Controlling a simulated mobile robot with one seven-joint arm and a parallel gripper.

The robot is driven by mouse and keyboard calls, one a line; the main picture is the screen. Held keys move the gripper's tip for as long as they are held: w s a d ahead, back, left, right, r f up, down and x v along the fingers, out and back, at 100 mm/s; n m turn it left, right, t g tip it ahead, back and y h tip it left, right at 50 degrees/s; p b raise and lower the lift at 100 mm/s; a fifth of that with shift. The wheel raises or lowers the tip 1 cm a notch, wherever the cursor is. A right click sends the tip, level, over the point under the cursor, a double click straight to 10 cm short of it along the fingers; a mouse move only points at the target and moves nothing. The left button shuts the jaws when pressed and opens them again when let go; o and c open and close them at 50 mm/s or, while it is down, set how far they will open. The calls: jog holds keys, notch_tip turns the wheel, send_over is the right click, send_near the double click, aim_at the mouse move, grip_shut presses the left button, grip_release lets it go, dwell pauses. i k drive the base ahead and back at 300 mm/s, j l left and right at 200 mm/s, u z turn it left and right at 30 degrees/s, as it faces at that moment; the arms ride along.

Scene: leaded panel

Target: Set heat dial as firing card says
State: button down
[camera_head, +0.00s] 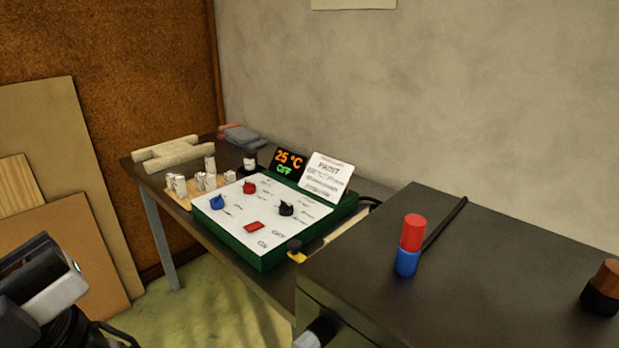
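A green control box (262,263) with a white sloped top stands on the dark table. Its top carries a red dial (249,187), a blue dial (217,202) and a black dial (286,208). I cannot tell which is the heat dial; the small labels are unreadable. A red switch (254,226) sits near the front, by ON and OFF lettering. The display (288,162) reads 25 °C and OFF. A white card (326,175) stands tilted behind the box; its text is too blurred to read. My arm shows at lower left, apart from the box; no gripper fingers are visible.
A dark cabinet (390,235) at right bears a red-and-blue cylinder (411,245) and a brown-and-black knob (604,290). A black-and-yellow piece (297,252) lies at the box's front corner.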

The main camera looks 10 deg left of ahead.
aim_at(249, 188)
jog(key=i+j+u, duration=0.35)
jog(key=i+j, duration=0.4)
jog(key=i, duration=0.05)
